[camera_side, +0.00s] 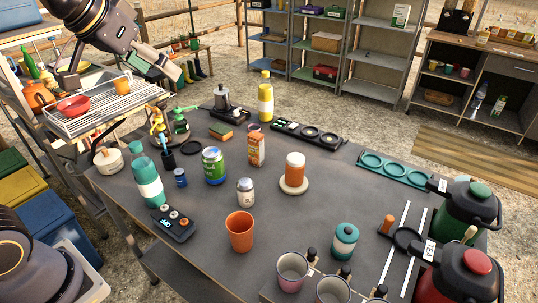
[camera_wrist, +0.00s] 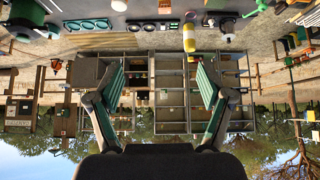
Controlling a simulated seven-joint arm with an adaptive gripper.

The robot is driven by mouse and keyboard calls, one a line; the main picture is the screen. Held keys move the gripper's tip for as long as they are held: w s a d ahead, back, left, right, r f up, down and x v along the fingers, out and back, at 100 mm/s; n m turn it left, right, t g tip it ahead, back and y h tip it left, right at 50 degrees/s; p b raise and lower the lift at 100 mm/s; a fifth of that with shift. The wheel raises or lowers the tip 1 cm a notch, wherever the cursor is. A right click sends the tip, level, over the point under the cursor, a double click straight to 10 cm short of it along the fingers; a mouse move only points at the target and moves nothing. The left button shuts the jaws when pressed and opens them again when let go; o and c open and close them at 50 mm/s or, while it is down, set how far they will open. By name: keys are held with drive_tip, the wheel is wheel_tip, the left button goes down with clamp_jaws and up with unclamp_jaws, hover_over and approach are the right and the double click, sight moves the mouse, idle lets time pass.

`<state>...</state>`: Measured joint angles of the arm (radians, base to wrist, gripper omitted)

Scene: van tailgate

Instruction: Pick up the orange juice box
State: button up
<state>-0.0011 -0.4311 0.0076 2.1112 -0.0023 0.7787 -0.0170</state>
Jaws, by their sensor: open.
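The orange juice box (camera_side: 256,149) is a small upright orange carton on the grey table, right of the green jar and behind the small white-lidded jar. My gripper (camera_side: 150,62) is high at the upper left of the side view, well away from the box and above the table. In the wrist view my gripper (camera_wrist: 162,78) has its two green-padded fingers wide apart, with nothing between them. The wrist view is upside down and looks toward the shelves.
Near the box stand a green jar (camera_side: 214,166), an orange-and-white canister (camera_side: 295,170) on a round base, a sponge (camera_side: 221,131) and a yellow bottle (camera_side: 265,101). An orange cup (camera_side: 240,231) stands in front. A wire rack (camera_side: 95,108) lies below my gripper. Bare tabletop shows right of centre.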

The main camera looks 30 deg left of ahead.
drive_tip(key=w, duration=1.1)
drive_tip(key=g, duration=0.3)
hover_over(253, 137)
drive_tip(key=s, duration=0.5)
wheel_tip(253, 137, down, 21)
drive_tip(key=x, duration=1)
drive_tip(key=shift+f, duration=0.3)
drive_tip(key=shift+x, duration=3.1)
drive_tip(key=shift+s, duration=0.1)
drive_tip(key=shift+c, duration=0.4)
